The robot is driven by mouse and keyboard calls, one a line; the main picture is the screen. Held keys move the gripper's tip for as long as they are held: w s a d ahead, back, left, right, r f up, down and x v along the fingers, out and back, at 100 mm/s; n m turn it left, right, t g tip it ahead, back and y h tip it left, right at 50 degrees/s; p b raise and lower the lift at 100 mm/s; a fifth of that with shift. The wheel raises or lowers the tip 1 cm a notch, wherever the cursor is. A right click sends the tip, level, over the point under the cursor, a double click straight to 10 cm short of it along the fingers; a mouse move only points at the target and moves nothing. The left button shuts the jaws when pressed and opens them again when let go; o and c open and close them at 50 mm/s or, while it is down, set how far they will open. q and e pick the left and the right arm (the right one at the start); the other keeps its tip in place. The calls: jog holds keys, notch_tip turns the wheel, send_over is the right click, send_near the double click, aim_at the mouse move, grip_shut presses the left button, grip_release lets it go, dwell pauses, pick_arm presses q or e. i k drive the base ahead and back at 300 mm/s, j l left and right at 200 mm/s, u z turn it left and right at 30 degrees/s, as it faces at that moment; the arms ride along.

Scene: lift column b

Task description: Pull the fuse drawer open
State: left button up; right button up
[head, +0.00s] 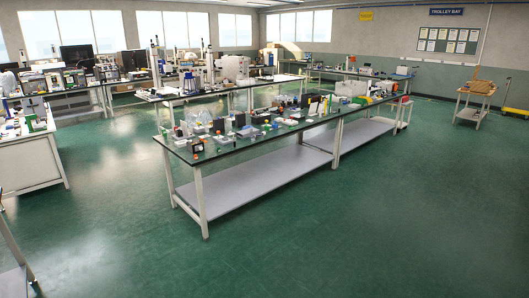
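No fuse drawer can be made out in the head view. The long workbench (263,142) in the middle holds many small devices and parts, too small to tell apart at this distance. Neither my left gripper nor my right gripper shows in the view.
The workbench has a grey lower shelf (262,178). Another bench (178,97) stands behind it, and a white bench (27,158) stands at the left. A wooden trolley (474,99) stands at the far right. The green floor (370,235) in front and to the right is clear.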

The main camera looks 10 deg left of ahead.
aim_at(197, 148)
jog(key=i+j+u, duration=0.35)
jog(key=i, duration=0.25)
jog(key=i+u, duration=0.35)
jog(key=i, duration=0.25)
jog(key=i+l+u, duration=0.1)
jog(key=i+u, duration=0.3)
jog(key=i, duration=0.2)
